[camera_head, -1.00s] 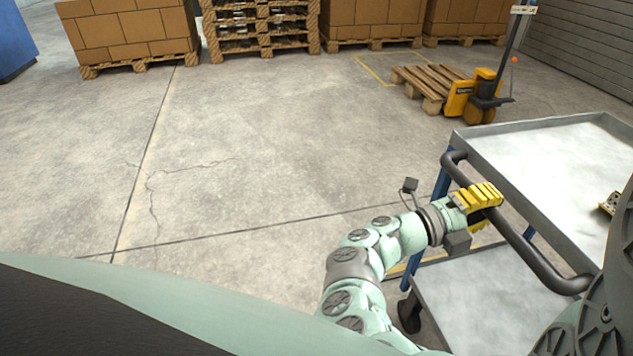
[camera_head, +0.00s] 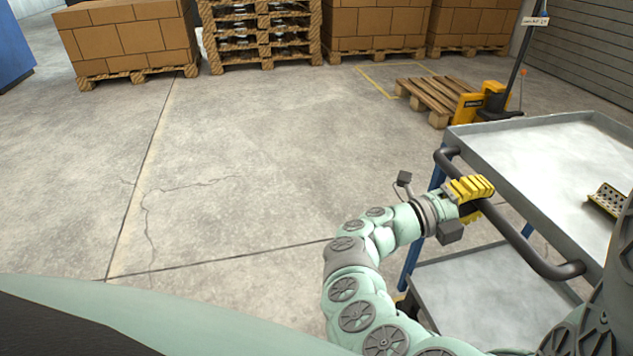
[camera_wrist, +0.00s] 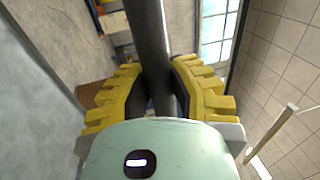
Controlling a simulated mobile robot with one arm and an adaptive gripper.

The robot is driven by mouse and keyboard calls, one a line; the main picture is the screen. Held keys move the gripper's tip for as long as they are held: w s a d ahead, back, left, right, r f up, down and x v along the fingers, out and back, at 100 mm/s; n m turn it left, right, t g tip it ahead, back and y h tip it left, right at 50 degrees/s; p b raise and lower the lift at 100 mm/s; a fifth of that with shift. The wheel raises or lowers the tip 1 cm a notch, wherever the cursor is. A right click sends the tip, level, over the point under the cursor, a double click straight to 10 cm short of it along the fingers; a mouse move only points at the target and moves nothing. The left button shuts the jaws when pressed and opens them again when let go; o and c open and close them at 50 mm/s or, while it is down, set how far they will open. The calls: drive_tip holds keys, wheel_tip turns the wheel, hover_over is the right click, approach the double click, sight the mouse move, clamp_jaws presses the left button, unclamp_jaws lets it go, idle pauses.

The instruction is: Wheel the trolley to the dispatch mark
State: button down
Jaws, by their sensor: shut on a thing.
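The trolley (camera_head: 552,165) stands at the right of the head view, with a grey top tray, a lower shelf (camera_head: 490,300), blue posts and a dark push handle on its near left side. My gripper (camera_head: 472,195) has yellow ribbed fingers and is shut on the handle (camera_head: 515,237), near the handle's far end. In the wrist view the handle bar (camera_wrist: 149,45) runs between the two yellow fingers of my gripper (camera_wrist: 158,90). A perforated metal piece (camera_head: 607,198) lies on the top tray, partly hidden. I cannot make out a dispatch mark for certain.
Yellow floor lines (camera_head: 376,82) lie at the back, near a wooden pallet (camera_head: 432,97) on a yellow pallet truck (camera_head: 480,105). Pallets of cartons (camera_head: 130,40) line the back. A blue block (camera_head: 12,45) stands far left. The floor at middle and left is clear.

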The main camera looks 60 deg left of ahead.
drive_tip(key=shift+a+r, duration=0.1)
drive_tip(key=c, duration=1)
unclamp_jaws()
drive_tip(key=shift+s+a, duration=0.15)
drive_tip(key=shift+s, duration=0.1)
drive_tip(key=shift+o, duration=0.8)
drive_tip(key=shift+w, duration=0.1)
drive_tip(key=v, duration=1.2)
